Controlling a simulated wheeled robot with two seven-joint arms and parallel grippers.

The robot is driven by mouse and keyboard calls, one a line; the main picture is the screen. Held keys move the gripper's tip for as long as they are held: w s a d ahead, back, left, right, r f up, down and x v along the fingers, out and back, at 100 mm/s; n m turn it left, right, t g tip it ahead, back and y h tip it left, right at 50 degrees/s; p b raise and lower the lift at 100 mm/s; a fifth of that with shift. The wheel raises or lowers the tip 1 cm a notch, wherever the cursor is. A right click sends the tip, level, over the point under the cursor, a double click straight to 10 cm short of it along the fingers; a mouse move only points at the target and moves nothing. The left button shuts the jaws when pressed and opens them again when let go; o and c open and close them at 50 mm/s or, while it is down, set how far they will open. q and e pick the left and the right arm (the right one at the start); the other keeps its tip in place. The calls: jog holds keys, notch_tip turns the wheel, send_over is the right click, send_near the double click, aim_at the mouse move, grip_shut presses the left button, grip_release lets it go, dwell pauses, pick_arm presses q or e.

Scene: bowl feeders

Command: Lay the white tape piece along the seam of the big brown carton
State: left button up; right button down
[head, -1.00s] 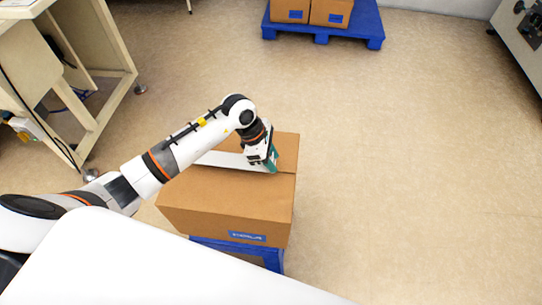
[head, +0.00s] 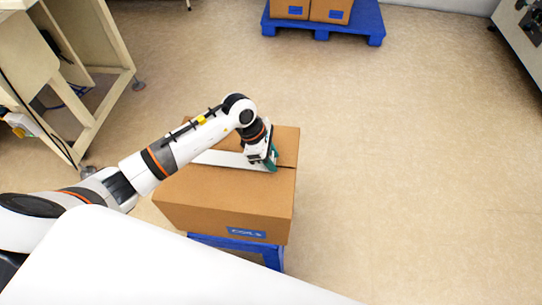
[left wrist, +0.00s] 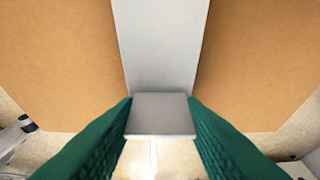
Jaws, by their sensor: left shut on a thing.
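The big brown carton (head: 230,195) stands on a blue stand in the middle of the head view, with a dark seam line showing at its right edge. The white tape piece (head: 225,159) lies along the carton's top, in line with the seam; my arm hides part of it. My left gripper (head: 272,160) is at the tape's right end, over the carton's right edge. In the left wrist view its green fingers (left wrist: 160,118) are shut on the tape's end (left wrist: 160,45), with brown carton on both sides. My right gripper is not in view.
The blue stand (head: 272,255) is under the carton. A blue pallet (head: 368,25) with brown boxes (head: 330,10) stands at the back. A cream workbench (head: 103,118) is at the left, a grey machine (head: 525,40) at the upper right. The floor on the right is clear.

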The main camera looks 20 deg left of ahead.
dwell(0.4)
pick_arm(q)
jog(key=shift+f, duration=0.2)
jog(key=o, duration=1)
jog(key=shift+o, duration=0.2)
jog(key=b+v, duration=0.1)
jog(key=v, duration=1.1)
jog(key=shift+d, duration=0.1)
